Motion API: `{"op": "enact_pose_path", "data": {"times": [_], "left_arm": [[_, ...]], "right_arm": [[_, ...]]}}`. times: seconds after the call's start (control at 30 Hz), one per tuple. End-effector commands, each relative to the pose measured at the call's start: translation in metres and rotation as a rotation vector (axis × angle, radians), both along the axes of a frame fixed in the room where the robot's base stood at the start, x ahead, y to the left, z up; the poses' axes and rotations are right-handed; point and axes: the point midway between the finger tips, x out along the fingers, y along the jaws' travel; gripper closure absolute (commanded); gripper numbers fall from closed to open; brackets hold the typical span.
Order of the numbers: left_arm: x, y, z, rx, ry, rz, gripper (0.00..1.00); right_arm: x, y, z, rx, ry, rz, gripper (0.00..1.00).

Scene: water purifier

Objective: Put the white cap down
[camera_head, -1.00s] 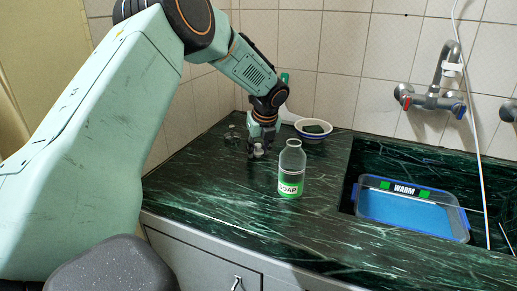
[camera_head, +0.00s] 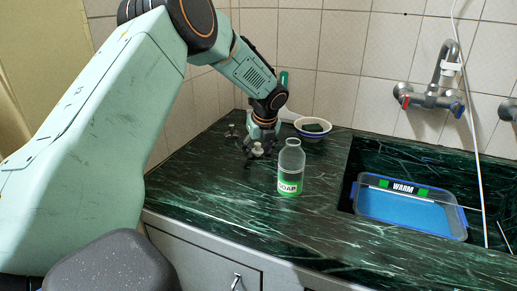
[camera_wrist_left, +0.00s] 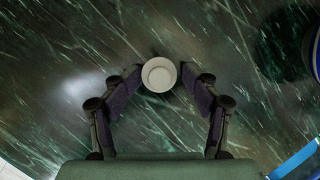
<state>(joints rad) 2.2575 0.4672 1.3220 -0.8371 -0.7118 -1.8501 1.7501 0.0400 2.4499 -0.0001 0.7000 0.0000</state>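The white cap (camera_wrist_left: 159,76) lies on the dark green counter between the fingertips of my left gripper (camera_wrist_left: 161,80). In the head view the cap (camera_head: 257,150) shows small and pale under the left gripper (camera_head: 258,143). The left gripper's fingers are spread, with one tip very near the cap and a thin gap at the other. Whether that near tip touches it I cannot tell. The clear soap bottle (camera_head: 290,169) with a green label stands upright, open at its neck, to the right of the gripper. My right gripper is not in view.
A bowl (camera_head: 313,134) with a dark item in it stands behind the bottle. A clear tub (camera_head: 404,211) marked WARM, holding blue, sits in the sink at right below the wall tap (camera_head: 437,98). The counter front (camera_head: 225,218) is clear.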

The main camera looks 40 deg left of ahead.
Motion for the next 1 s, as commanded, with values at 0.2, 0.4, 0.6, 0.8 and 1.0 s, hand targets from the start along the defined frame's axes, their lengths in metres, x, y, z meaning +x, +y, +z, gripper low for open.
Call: {"op": "enact_pose_path", "data": {"times": [0.2, 0.4, 0.6, 0.8, 1.0], "left_arm": [[-0.004, -0.002, 0.000, -0.004, 0.015, 0.000, 0.44], [-0.008, -0.012, 0.040, -0.002, 0.010, -0.003, 0.44], [-0.016, -0.025, 0.081, 0.001, 0.006, -0.003, 0.44], [-0.022, -0.035, 0.110, 0.001, 0.006, -0.002, 0.44], [-0.025, -0.040, 0.121, 0.001, 0.006, -0.002, 0.44]], "right_arm": [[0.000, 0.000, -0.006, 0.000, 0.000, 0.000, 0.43], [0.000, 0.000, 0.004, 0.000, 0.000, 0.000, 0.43], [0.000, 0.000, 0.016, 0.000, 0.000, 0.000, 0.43], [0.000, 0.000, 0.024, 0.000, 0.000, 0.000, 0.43], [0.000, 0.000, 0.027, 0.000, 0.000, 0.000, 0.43]]}}
